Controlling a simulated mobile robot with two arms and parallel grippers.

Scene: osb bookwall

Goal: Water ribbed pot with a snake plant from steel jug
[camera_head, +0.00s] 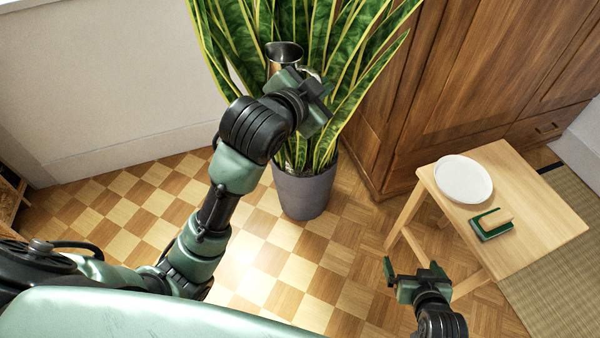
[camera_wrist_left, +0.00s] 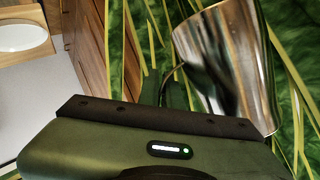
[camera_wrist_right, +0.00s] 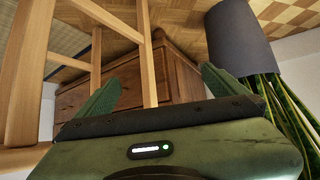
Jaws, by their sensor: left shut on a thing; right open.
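The steel jug (camera_head: 284,54) is held in my left gripper (camera_head: 308,88), up among the leaves of the snake plant (camera_head: 345,60). The jug also fills the upper right of the left wrist view (camera_wrist_left: 222,65), where it looks tilted. The left fingers are mostly hidden behind the gripper body. The ribbed pot (camera_head: 304,190) is dark grey and stands on the floor below the jug. Its soil is mostly hidden by leaves and my arm. No water stream is visible. My right gripper (camera_head: 416,275) is open and empty, low in front of the small table.
A wooden cabinet (camera_head: 440,90) stands behind the plant. Checkered floor is clear left of the pot.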

